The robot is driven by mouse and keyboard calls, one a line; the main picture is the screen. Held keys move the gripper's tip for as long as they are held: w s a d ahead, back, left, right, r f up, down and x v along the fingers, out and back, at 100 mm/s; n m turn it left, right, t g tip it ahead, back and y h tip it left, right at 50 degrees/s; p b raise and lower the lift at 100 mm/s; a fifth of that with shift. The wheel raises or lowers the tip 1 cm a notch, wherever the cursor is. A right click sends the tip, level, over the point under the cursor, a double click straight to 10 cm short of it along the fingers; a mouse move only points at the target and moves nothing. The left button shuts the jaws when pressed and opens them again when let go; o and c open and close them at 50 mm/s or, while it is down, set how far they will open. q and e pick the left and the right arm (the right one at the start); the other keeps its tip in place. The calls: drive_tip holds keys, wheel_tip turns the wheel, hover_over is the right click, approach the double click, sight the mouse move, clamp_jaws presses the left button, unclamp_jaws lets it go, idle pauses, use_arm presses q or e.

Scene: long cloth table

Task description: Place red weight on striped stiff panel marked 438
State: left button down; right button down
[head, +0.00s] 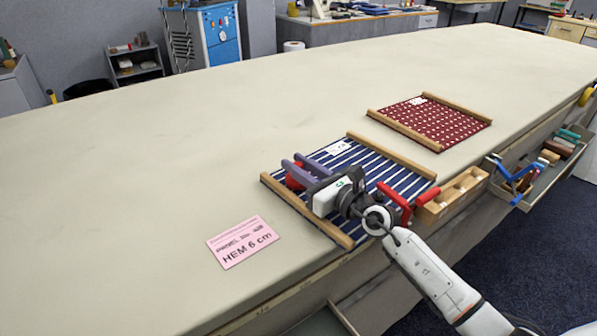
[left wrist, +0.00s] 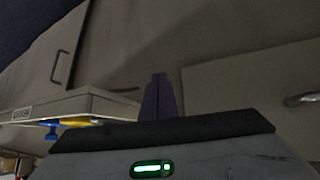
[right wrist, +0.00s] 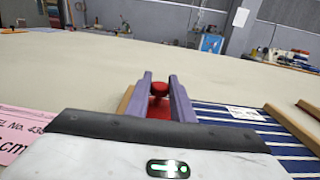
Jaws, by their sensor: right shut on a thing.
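The red weight (head: 293,182) is between the purple fingers of my right gripper (head: 303,170), over the left part of the blue-and-white striped panel (head: 350,165). The right wrist view shows its knob (right wrist: 159,88) gripped between the two fingertips (right wrist: 159,82), with the red body below. I cannot tell whether its base touches the panel. The panel has wooden bars on its left and right sides and a white label (head: 338,148) too small to read. My left gripper (left wrist: 161,78) appears only in the left wrist view, fingers together and empty, facing grey cabinet fronts.
A pink card (head: 243,242) lies left of the panel. A dark red patterned panel (head: 430,122) lies behind to the right. A wooden compartment tray (head: 452,196) and a red-handled object (head: 397,202) are at the front edge. The left of the table (head: 120,200) is clear.

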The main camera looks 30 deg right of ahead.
drive_tip(key=shift+f, duration=0.1)
drive_tip(key=c, duration=1.5)
unclamp_jaws()
drive_tip(key=shift+f, duration=0.1)
drive_tip(key=shift+c, duration=0.2)
drive_tip(key=shift+r, duration=0.25)
drive_tip(key=v, duration=0.6)
drive_tip(key=shift+f, duration=0.15)
drive_tip(key=shift+s+d, duration=0.2)
drive_tip(key=shift+s, duration=0.5)
